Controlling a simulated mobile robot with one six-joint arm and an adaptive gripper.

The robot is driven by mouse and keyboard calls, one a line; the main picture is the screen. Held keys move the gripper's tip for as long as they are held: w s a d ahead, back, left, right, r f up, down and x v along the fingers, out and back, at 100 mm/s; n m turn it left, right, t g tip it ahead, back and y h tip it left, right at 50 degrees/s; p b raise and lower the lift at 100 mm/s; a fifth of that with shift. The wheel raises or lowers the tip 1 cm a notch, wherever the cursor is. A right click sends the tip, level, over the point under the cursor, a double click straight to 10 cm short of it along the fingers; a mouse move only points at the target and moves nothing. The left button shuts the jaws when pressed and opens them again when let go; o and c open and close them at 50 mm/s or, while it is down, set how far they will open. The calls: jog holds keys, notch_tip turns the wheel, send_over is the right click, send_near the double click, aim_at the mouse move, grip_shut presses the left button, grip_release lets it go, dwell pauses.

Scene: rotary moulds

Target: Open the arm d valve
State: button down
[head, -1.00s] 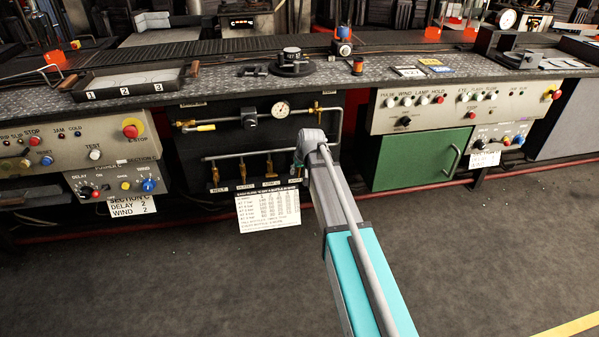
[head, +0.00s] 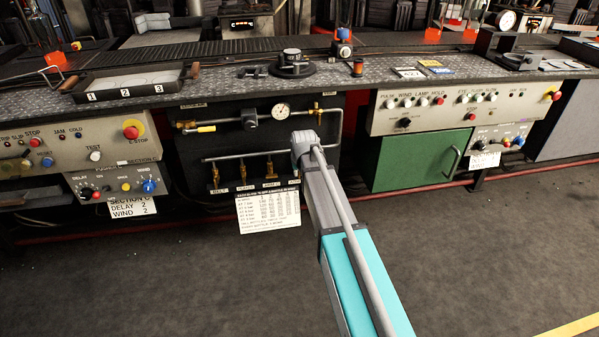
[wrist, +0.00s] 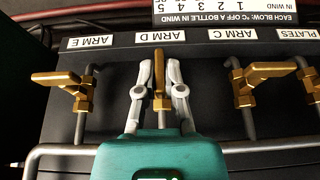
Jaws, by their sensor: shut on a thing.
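The arm D valve (wrist: 158,82) is a brass lever valve on a thin grey pipe, under an ARM D label (wrist: 163,38) that reads upside down in the wrist view. My gripper (wrist: 160,75) is shut on its lever, with one pale finger on each side. The lever lies roughly in line with its pipe, pointing towards the label. In the head view my arm hides the arm D valve and my gripper.
A grey manifold pipe (wrist: 62,150) runs across the valve panel near my gripper. A white table card (head: 268,209) hangs below the valves. A pressure gauge (head: 281,110) and upper pipework sit above. A green cabinet (head: 418,160) stands to the right. The floor in front is clear.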

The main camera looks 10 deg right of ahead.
jog(key=shift+h, duration=0.4)
dwell(1.0)
jog(key=c, duration=0.8)
grip_release()
jog(key=shift+o, duration=0.2)
jog(key=shift+y, duration=0.6)
jog(key=shift+y, duration=0.4)
jog(key=shift+s+d+r+p, duration=0.1)
jog(key=shift+s+r+p, duration=0.15)
jog(key=shift+r+p, duration=0.4)
jog(key=p+v, duration=1.1)
jog(key=v, duration=0.2)
jog(key=s+a+f+y+b, duration=0.1)
jog(key=s+f+b, duration=0.4)
jog(key=f+b, duration=0.6)
jog(key=s+a+f+m+y+b, duration=0.1)
jog(key=s+f+b, duration=0.4)
jog(key=f+b, duration=0.7)
jog(key=s+a+f+y+b, duration=0.1)
jog(key=s+a+f+b, duration=0.2)
jog(key=s+f+b, duration=0.3)
notch_tip(320, 180, down, 5)
jog(key=b, duration=0.5)
jog(key=shift+a+m+g+y, duration=0.15)
jog(key=shift+m+g+y, duration=0.15)
jog(key=shift+g, duration=0.1)
